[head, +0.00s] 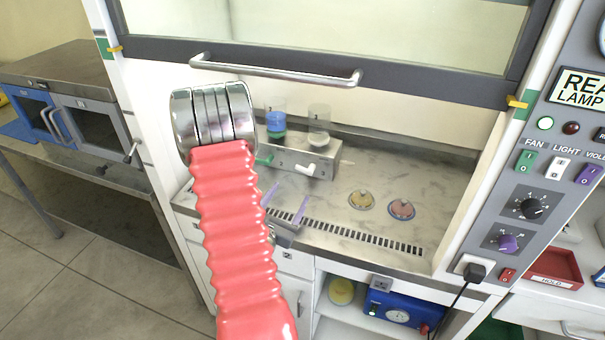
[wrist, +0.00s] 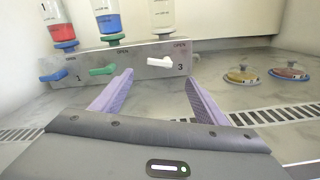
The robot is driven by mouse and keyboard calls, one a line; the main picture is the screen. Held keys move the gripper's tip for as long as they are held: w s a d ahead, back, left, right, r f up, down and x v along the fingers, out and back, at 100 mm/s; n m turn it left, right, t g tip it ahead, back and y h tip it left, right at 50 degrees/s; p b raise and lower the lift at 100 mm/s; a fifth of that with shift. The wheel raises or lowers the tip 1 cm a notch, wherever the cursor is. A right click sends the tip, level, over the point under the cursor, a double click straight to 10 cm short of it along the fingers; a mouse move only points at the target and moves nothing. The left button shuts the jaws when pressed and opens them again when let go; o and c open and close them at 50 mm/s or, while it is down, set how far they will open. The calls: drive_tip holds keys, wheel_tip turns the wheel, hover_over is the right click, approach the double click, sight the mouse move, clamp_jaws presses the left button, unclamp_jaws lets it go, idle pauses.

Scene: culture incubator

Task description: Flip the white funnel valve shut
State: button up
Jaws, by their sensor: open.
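The white funnel valve is a small white lever (wrist: 160,62) on the front of a metal manifold, beside the number 3, and it points left in the wrist view. In the head view the white lever (head: 304,169) shows on the manifold at the back of the hood. A clear funnel (wrist: 160,18) stands above it. A green lever (wrist: 103,70) and a blue lever (wrist: 53,76) sit to its left. My gripper (wrist: 158,82) has two purple fingers, apart and empty, in front of and below the white lever. It also shows in the head view (head: 286,191).
Two lidded dishes, one yellow (head: 361,199) and one pinkish (head: 401,209), lie on the marble worktop to the right. A slotted vent (head: 350,236) runs along the front. The raised sash with its handle (head: 275,73) hangs above.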

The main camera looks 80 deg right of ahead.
sight(303, 171)
drive_tip(key=d, duration=0.7)
drive_tip(key=s+d, duration=0.1)
drive_tip(key=d, duration=0.3)
drive_tip(key=shift+s+d, duration=0.1)
drive_tip(key=shift+d, duration=0.25)
drive_tip(key=c, duration=1.1)
